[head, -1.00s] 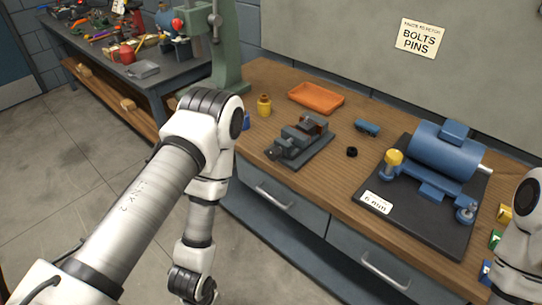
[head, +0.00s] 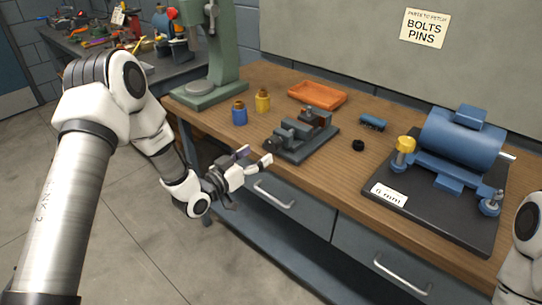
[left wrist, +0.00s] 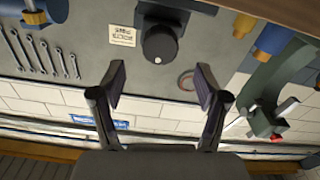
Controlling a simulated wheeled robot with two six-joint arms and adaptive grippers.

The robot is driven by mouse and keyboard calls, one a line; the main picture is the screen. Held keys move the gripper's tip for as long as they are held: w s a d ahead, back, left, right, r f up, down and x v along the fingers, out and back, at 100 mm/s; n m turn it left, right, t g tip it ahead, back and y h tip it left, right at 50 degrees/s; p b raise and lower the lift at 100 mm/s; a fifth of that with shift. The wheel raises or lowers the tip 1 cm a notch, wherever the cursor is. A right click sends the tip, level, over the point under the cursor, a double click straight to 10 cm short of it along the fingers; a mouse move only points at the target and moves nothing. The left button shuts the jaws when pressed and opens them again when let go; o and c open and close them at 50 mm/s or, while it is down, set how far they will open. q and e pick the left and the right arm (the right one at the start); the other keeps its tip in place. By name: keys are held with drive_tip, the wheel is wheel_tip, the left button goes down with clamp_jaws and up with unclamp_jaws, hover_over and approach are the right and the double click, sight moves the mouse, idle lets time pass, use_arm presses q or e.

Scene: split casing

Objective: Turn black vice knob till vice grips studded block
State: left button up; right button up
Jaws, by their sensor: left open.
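The grey vice (head: 290,140) stands on the wooden bench, with a reddish-brown piece (head: 316,117) at its far jaw; I cannot tell whether this is the studded block. The black vice knob (left wrist: 162,42) faces the camera in the left wrist view, with a pale dot on it. My left gripper (head: 254,160) is open and empty in front of the bench's front edge, near the vice's knob end. In the left wrist view its fingers (left wrist: 160,85) are spread, with the knob above and between their tips, apart from them. My right gripper is out of view.
A blue piece with small bumps (head: 372,124) and a black ring (head: 358,146) lie right of the vice. An orange tray (head: 317,94) is behind it. Blue (head: 239,114) and yellow (head: 262,101) bottles stand left. A blue motor-like unit (head: 460,140) fills the right side.

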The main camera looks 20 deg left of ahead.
sight(270, 146)
use_arm(q)
drive_tip(key=x, duration=0.6)
drive_tip(key=shift+w+d+f+p, duration=0.1)
drive_tip(key=shift+w+p, duration=0.25)
drive_tip(key=c, duration=1.2)
drive_tip(key=shift+o, duration=0.2)
